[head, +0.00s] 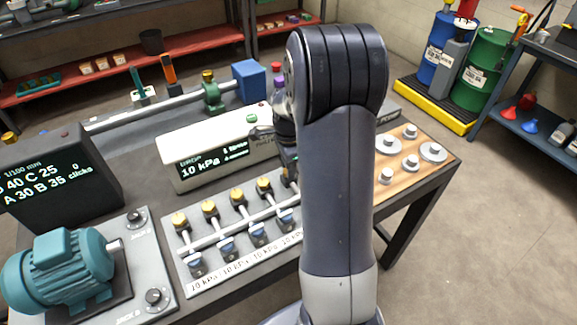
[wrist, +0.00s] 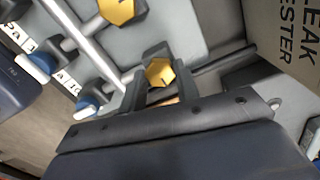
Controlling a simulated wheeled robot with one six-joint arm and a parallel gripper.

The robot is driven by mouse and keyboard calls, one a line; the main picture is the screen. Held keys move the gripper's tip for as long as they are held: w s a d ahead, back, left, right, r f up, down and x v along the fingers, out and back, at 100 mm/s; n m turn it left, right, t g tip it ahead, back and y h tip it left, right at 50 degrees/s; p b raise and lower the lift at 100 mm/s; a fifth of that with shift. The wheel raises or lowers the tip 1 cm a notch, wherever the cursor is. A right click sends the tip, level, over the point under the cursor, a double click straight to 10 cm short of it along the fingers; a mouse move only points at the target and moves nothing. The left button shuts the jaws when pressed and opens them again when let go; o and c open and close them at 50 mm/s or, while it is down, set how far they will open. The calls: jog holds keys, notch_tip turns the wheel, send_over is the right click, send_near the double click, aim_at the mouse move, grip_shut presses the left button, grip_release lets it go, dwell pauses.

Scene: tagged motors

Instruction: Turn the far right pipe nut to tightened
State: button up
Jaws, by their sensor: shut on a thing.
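A brass hex nut (wrist: 160,72) sits between the two dark fingers of my gripper (wrist: 161,90) in the wrist view. The fingers are shut on it from both sides. In the head view my gripper (head: 290,178) is down at the right end of the pipe rig, and it and my arm hide this nut. Another brass nut (wrist: 117,10) is on the pipe beside it in the wrist view. Several brass nuts stand in a row on the grey rig plate, the nearest to my gripper being this one (head: 264,184). Blue-capped valves (head: 257,238) line the front.
The leak tester (head: 215,156), showing 10 kPa, stands close behind the nuts. A teal motor (head: 62,265) and a black display (head: 62,178) are at left. A wooden board (head: 405,150) with metal weights is at right. My arm covers the middle of the bench.

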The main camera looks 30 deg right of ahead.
dwell(0.4)
jog(key=o, duration=1)
jog(key=shift+r, duration=0.1)
notch_tip(320, 180, up, 11)
jog(key=shift+f, duration=0.15)
notch_tip(320, 180, down, 11)
dwell(0.5)
dwell(0.4)
